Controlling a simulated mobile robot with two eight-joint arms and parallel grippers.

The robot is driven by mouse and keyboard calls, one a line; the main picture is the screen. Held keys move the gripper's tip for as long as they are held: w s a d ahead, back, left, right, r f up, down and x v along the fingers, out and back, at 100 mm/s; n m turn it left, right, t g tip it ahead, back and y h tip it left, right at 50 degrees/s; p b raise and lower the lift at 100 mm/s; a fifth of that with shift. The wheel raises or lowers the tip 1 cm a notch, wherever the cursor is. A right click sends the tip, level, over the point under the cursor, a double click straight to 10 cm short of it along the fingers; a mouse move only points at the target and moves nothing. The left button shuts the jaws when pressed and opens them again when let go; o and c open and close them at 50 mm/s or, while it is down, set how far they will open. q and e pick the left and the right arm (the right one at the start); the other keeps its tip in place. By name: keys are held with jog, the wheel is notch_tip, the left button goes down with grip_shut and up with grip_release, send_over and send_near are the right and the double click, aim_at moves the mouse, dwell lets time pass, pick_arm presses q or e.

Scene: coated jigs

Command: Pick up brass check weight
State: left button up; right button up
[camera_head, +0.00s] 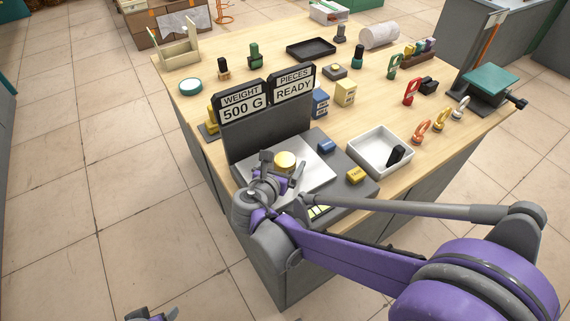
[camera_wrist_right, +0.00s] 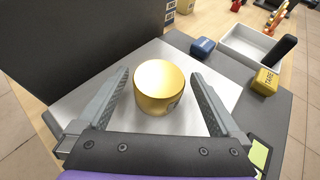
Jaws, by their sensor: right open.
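The brass check weight (camera_head: 285,161) is a short gold cylinder standing upright on the metal pan (camera_head: 318,176) of the scale. It also shows large in the right wrist view (camera_wrist_right: 160,86). My right gripper (camera_head: 281,170) is open at the weight. In the right wrist view its two fingers (camera_wrist_right: 162,92) stand on either side of the weight, with a visible gap on both sides. My left gripper (camera_head: 152,314) only partly shows at the bottom edge of the head view, and its jaws cannot be made out.
The scale's dark display panel (camera_head: 268,130) rises behind the pan, reading 500 G and READY. A blue block (camera_head: 327,146) and a yellow TARE block (camera_head: 356,175) sit right of the pan. A white tray (camera_head: 362,139) holds a black item. Several clamps and stamps stand farther back.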

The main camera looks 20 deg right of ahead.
aim_at(288, 156)
jog(key=x, duration=0.3)
jog(key=shift+w+d+f, duration=0.2)
jog(key=shift+w+d, duration=0.05)
jog(key=shift+w, duration=0.05)
grip_shut()
